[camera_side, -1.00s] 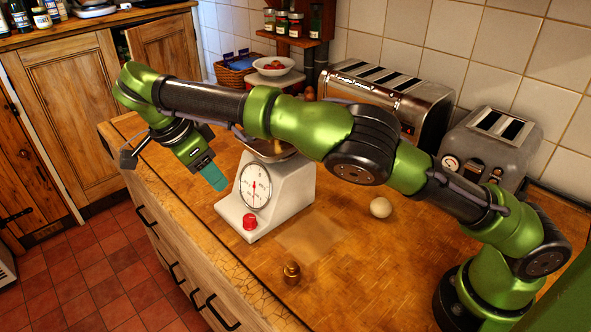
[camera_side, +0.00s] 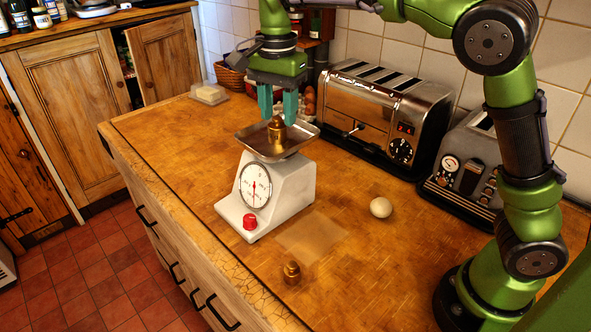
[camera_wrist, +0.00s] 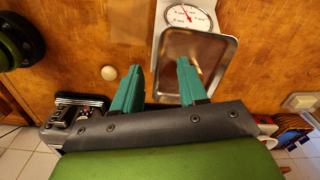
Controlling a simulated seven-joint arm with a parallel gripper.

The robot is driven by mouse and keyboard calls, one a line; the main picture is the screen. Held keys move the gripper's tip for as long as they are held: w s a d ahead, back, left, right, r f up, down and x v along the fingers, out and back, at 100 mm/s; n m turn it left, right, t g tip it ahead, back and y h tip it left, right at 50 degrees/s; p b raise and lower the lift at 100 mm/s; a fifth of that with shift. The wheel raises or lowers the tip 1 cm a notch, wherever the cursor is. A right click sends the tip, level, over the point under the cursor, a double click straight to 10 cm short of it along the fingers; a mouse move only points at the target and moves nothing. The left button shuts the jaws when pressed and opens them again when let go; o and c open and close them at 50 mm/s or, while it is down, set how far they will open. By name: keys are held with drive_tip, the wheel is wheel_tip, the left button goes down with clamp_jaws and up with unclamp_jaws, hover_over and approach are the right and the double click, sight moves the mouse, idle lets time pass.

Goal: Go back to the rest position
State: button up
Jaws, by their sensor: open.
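My gripper (camera_side: 278,118) points down with its two teal fingers apart and nothing between them, just above the pan of the white kitchen scale (camera_side: 285,190). A brass weight (camera_side: 277,134) stands upright on the metal pan (camera_side: 248,138), in front of or below the fingertips; the exact gap is hard to tell. A second brass weight (camera_side: 292,273) stands on the counter in front of the scale. In the wrist view my gripper (camera_wrist: 160,67) is open beside the pan (camera_wrist: 228,48), and the right finger partly covers the pan and what stands on it.
A white egg (camera_side: 381,207) lies on the counter right of the scale. A chrome toaster (camera_side: 375,115) and a grey toaster (camera_side: 470,160) stand along the tiled wall. A butter dish (camera_side: 208,94) is at the far end. The counter left of the scale is clear.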

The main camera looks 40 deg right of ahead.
drive_tip(key=s+d+n+t, duration=0.2)
drive_tip(key=s+n, duration=0.1)
drive_tip(key=s, duration=0.4)
drive_tip(key=s+d+f+n+t+y, duration=0.1)
drive_tip(key=s+d+n+t, duration=0.1)
drive_tip(key=s+n, duration=0.2)
drive_tip(key=s+d+f+n+t+y, duration=0.1)
drive_tip(key=s+d+n+t, duration=0.1)
drive_tip(key=s, duration=0.7)
drive_tip(key=shift+s+d+f+n+t, duration=0.15)
drive_tip(key=shift+s+f+n+t, duration=0.1)
drive_tip(key=shift+s+n+t, duration=0.35)
